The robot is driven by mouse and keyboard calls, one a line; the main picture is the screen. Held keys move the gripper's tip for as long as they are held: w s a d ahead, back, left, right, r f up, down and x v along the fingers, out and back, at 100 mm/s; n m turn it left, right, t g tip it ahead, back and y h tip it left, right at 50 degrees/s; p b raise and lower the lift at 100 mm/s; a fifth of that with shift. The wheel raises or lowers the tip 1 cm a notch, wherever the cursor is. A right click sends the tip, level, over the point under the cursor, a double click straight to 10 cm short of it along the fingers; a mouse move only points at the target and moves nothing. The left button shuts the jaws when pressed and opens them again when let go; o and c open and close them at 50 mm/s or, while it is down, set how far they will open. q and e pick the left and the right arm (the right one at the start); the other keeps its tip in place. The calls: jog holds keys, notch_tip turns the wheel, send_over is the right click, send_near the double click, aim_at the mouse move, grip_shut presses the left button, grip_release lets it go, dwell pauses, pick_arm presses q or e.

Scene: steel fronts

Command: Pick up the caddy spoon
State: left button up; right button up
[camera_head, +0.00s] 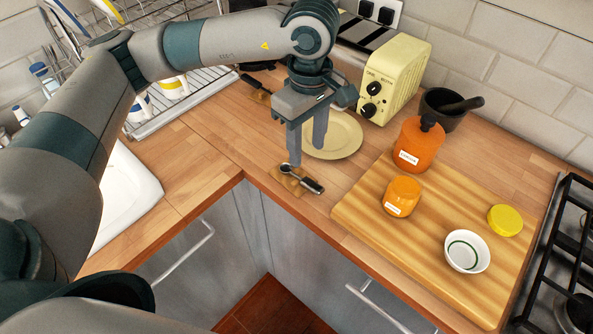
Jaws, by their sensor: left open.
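The caddy spoon (312,185) is a small spoon with a dark handle and a metal end. It lies on a small brown wooden piece (287,184) near the worktop's front corner. My left gripper (306,154) points down just above and behind the spoon in the picture. Its two fingers are apart with nothing between them. One fingertip overlaps the spoon's metal end in the picture; I cannot tell whether they touch. My right gripper is not in view.
A cream plate (335,137) lies behind the gripper, near a yellow toaster (392,80). A dish rack (205,83) stands left.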

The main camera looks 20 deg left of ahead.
pick_arm(q)
jog(key=p, duration=0.2)
send_over(308, 180)
jog(key=f, duration=0.3)
jog(key=s+f, duration=0.1)
jog(key=f, duration=0.1)
jog(key=shift+a+f, duration=0.2)
jog(key=shift+f, duration=0.55)
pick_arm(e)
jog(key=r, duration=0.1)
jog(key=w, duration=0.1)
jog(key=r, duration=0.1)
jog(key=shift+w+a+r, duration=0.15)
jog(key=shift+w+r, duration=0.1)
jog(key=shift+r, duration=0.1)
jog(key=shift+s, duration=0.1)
pick_arm(q)
jog(key=shift+w+d+f+p, duration=0.1)
jog(key=shift+w+f+p, duration=0.1)
jog(key=shift+f+p, duration=0.5)
jog(key=f+p, duration=0.2)
jog(key=shift+w+f, duration=0.2)
jog(key=shift+f, duration=0.7)
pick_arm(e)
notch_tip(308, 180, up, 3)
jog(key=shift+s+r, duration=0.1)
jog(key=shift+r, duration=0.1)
